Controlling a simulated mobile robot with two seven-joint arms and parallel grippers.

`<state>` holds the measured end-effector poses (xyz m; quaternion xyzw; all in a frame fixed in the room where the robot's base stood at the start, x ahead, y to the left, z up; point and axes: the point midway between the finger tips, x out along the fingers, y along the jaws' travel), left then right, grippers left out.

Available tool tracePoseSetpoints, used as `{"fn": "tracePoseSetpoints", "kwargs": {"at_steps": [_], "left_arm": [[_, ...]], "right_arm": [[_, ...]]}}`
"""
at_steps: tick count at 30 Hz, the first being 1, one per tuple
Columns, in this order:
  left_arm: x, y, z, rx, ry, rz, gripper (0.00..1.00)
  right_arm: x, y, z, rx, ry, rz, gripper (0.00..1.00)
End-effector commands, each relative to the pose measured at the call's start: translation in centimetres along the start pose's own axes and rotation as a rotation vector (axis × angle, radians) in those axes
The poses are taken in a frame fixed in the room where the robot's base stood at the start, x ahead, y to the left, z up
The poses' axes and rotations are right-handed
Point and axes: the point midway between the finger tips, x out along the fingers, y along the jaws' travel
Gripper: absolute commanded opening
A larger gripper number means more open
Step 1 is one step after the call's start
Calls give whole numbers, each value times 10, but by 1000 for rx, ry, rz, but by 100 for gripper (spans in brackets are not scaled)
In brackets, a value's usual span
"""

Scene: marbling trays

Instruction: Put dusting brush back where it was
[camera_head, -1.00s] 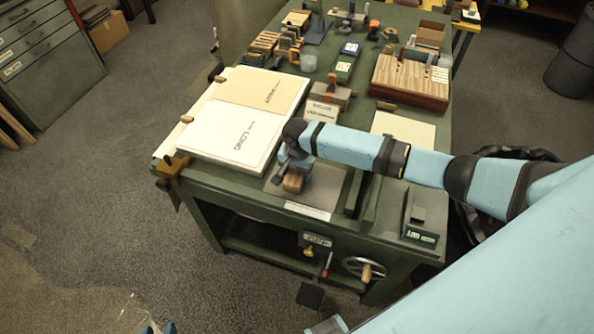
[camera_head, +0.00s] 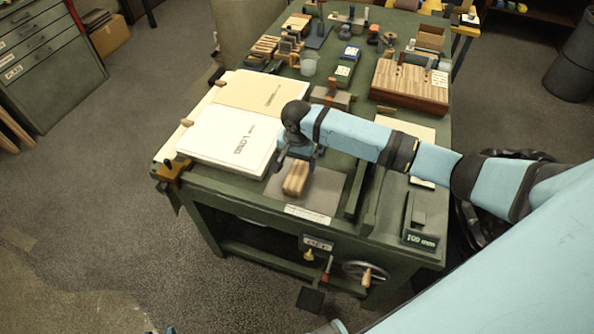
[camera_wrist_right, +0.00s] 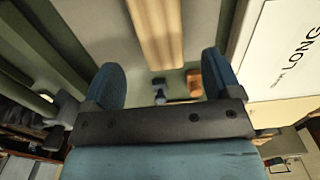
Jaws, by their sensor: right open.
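The dusting brush appears to be the striped wooden piece (camera_head: 296,179) lying on a grey plate (camera_head: 322,196) at the front of the green table; its bristles cannot be made out. It also shows as a long pale wooden bar in the right wrist view (camera_wrist_right: 158,35). My right gripper (camera_head: 298,157) is open and empty, just above and behind the brush. In the wrist view its two fingers (camera_wrist_right: 161,80) stand wide apart, with the bar's near end beyond them. Only a small blue bit at the bottom edge of the head view may be my left gripper (camera_head: 170,330).
White sheets marked LONG (camera_head: 232,140) lie left of the plate. A digital readout (camera_head: 420,240) sits at the front right corner. A wooden block (camera_head: 410,86) and several small tools stand farther back. A handwheel (camera_head: 366,274) hangs below the front edge.

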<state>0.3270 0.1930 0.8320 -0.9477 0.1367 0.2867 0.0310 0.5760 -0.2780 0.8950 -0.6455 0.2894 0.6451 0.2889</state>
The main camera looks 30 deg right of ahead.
Motion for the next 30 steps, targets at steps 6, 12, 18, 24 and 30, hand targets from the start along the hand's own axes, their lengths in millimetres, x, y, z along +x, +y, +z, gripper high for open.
{"fn": "tracePoseSetpoints", "kwargs": {"at_steps": [6,12,18,24,30], "left_arm": [[0,0,-1,0,3,0,43],[0,0,-2,0,5,0,43],[0,0,-2,0,5,-1,43],[0,0,-2,0,4,-1,43],[0,0,-1,0,3,-1,43]], "right_arm": [[-38,-1,0,0,0,-2,84],[-43,-1,8,-27,-5,-21,84],[-5,-10,69,-248,0,-223,84],[20,-8,140,-513,124,-514,84],[37,21,183,-700,363,-678,84]]}}
